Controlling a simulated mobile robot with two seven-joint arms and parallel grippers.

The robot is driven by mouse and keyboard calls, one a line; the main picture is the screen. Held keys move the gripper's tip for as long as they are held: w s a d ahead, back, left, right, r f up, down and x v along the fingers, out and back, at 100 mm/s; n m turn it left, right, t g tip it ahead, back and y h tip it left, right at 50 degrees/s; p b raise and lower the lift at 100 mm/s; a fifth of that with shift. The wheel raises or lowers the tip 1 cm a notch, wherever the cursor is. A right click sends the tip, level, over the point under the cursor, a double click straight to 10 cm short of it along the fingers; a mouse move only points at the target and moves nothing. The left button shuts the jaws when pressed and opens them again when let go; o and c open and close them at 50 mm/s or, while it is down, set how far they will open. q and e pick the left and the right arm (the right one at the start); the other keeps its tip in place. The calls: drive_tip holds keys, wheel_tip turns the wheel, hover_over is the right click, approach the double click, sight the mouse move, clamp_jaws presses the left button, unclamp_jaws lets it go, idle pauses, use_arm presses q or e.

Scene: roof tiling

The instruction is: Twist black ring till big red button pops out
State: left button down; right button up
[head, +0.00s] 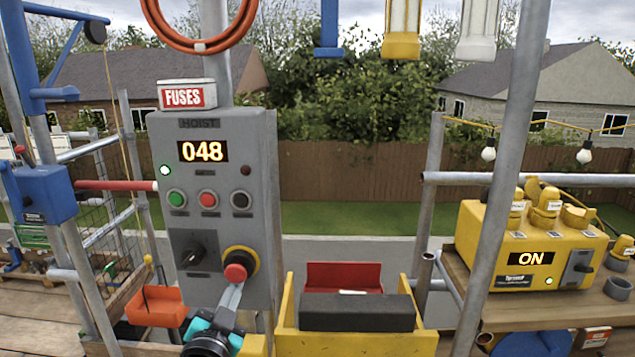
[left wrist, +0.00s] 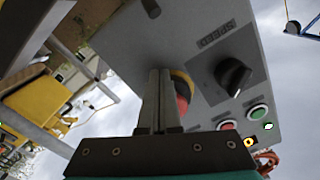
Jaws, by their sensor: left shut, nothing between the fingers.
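The big red button (head: 235,272) is at the lower right of the grey hoist panel's front. The black ring (head: 247,263) sits around its base, inside a yellow collar (head: 240,250). My left gripper (head: 233,289) comes up from below, its fingers shut and empty, with the tips just under the button. In the left wrist view the shut fingers (left wrist: 160,100) stand in front of part of the red button (left wrist: 183,104) and the yellow collar (left wrist: 183,80). I cannot tell whether the tips touch the button or the ring. My right gripper is not in view.
The hoist panel (head: 218,130) reads 048 and carries a black knob (head: 195,255) left of the button. A yellow bin (head: 345,343) with a dark block (head: 357,312) stands close to the right. A yellow power box (head: 530,235) reads ON farther right.

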use_arm(q)
drive_tip(key=shift+r+p, duration=0.4)
drive_tip(key=shift+r, duration=0.25)
idle(0.3)
drive_tip(key=shift+w+a+r+p, duration=0.1)
drive_tip(key=shift+a+r+p, duration=0.2)
drive_tip(key=shift+p, duration=0.65)
drive_tip(key=shift+a+r+p, duration=0.1)
drive_tip(key=shift+a+p, duration=0.3)
drive_tip(key=shift+p, duration=0.5)
drive_tip(key=shift+f, duration=0.15)
drive_tip(key=shift+a+f, duration=0.15)
drive_tip(key=shift+f, duration=0.1)
drive_tip(key=s+p, duration=0.3)
drive_tip(key=s, duration=0.3)
drive_tip(key=shift+a+f, duration=0.2)
drive_tip(key=shift+f, duration=0.05)
drive_tip(key=shift+s, duration=0.1)
